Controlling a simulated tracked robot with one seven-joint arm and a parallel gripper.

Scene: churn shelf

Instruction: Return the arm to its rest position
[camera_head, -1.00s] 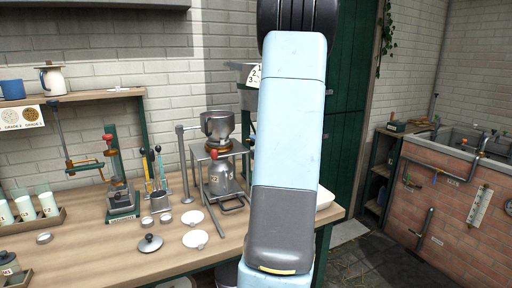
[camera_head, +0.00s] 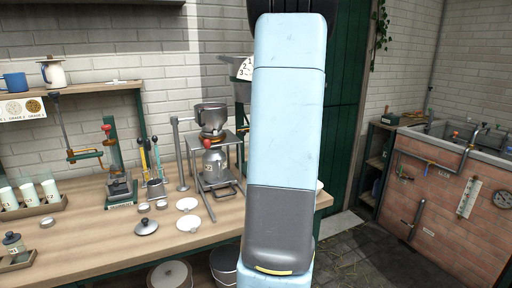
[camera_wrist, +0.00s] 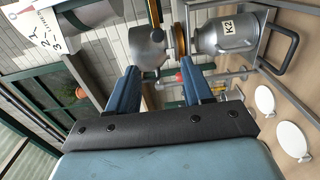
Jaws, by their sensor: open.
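My gripper (camera_wrist: 160,88) shows in the wrist view with its two blue fingers apart and nothing between them. Its fingertips point toward the metal stand, but I cannot tell the exact gap. My light blue arm (camera_head: 287,130) stands upright across the middle of the head view and hides part of the bench's right end. The gripper itself is not visible in the head view.
The wooden bench (camera_head: 110,245) holds a metal stand (camera_head: 238,160) with a pot (camera_head: 211,117) above a can (camera_head: 215,165). White dishes (camera_head: 188,223) and a lidded item (camera_head: 146,227) lie nearby. A brick sink unit (camera_head: 440,200) stands right, with open floor (camera_head: 355,250) between.

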